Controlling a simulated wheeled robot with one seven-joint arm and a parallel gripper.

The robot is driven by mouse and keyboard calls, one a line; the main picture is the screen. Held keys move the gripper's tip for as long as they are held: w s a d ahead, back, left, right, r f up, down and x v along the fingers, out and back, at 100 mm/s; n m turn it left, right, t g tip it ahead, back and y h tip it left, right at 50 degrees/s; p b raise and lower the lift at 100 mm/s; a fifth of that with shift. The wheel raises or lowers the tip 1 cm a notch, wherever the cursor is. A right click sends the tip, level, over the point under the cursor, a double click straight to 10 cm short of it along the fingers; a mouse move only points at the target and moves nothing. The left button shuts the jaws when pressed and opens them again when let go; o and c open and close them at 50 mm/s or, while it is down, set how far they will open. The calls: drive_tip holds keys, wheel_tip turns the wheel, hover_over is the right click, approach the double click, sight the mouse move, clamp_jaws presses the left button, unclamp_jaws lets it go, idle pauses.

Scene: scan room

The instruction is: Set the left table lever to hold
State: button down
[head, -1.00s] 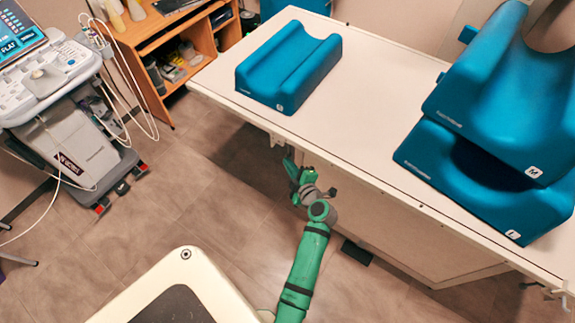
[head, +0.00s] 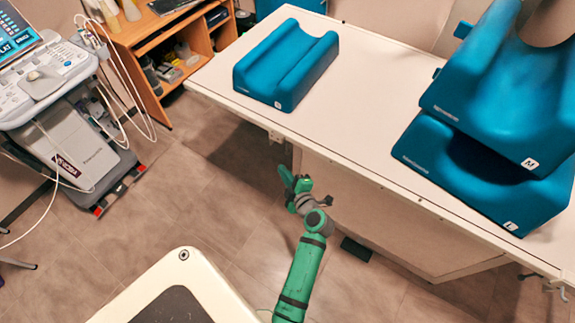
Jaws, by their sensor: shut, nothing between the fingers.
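The long white table (head: 375,75) runs diagonally across the right half of the head view. A small fitting (head: 276,137) under its near edge, left of centre, looks like the left lever; its setting is too small to read. My gripper (head: 282,172), at the end of my green arm, is just below this fitting and appears apart from it. It is shut and holds nothing visible. Another fitting (head: 556,288) with a dark handle hangs at the table's near right end.
A blue grooved cushion (head: 287,65) lies on the table, and stacked blue cushions (head: 480,175) stand at the right. An ultrasound cart (head: 75,140) and wooden shelf (head: 150,45) are at the left. A dark floor block (head: 356,249) lies by the table base.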

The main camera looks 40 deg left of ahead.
drive_tip(key=s+d, duration=0.3)
drive_tip(key=d, duration=0.5)
drive_tip(key=shift+s+d+r, duration=0.15)
drive_tip(key=shift+d, duration=0.25)
drive_tip(key=shift+s+a, duration=0.15)
drive_tip(key=shift+s, duration=0.05)
